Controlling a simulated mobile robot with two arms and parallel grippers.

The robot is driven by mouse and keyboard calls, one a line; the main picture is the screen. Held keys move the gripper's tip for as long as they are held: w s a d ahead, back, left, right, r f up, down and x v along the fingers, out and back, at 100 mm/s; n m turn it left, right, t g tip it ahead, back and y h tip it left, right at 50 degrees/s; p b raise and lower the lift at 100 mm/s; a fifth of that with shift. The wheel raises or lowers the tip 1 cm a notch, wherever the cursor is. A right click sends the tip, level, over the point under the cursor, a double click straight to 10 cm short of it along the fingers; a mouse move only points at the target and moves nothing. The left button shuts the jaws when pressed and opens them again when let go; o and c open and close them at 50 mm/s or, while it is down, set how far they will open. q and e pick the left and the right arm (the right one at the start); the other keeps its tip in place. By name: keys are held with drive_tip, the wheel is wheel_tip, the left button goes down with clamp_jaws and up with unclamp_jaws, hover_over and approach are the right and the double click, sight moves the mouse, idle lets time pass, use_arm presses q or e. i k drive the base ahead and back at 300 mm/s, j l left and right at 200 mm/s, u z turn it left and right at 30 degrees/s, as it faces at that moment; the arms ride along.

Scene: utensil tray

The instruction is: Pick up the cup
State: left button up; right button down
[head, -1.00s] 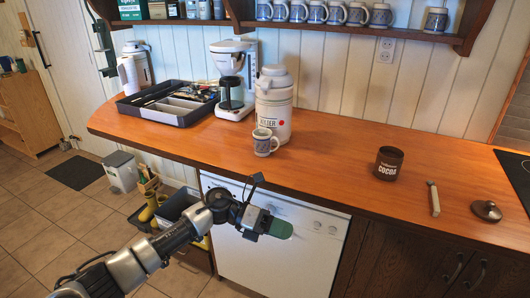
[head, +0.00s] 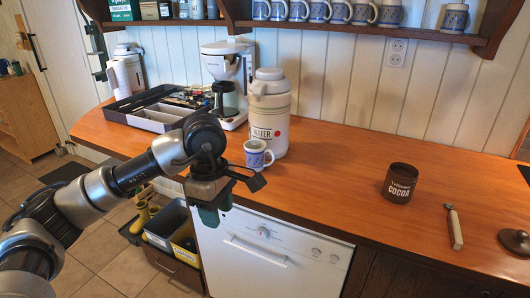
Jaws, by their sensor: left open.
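The white cup with a blue pattern (head: 256,156) stands upright on the wooden counter, in front of the white water flask (head: 269,118). My left gripper (head: 209,213) is open and empty, with its dark green fingers pointing down. In the picture it shows to the left of and below the cup, in front of the counter's front edge. It is apart from the cup, and part of its wrist shows close to the cup's lower left. My right gripper is out of view.
A cocoa tin (head: 399,183), a scoop-like tool (head: 454,227) and a dark lid (head: 515,242) are on the right. A utensil tray (head: 150,121) and a coffee maker (head: 228,76) stand at the back left. Several cups line the shelf (head: 350,29). The counter between cup and tin is clear.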

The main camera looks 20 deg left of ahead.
sight(254, 155)
drive_tip(key=i, duration=1.1)
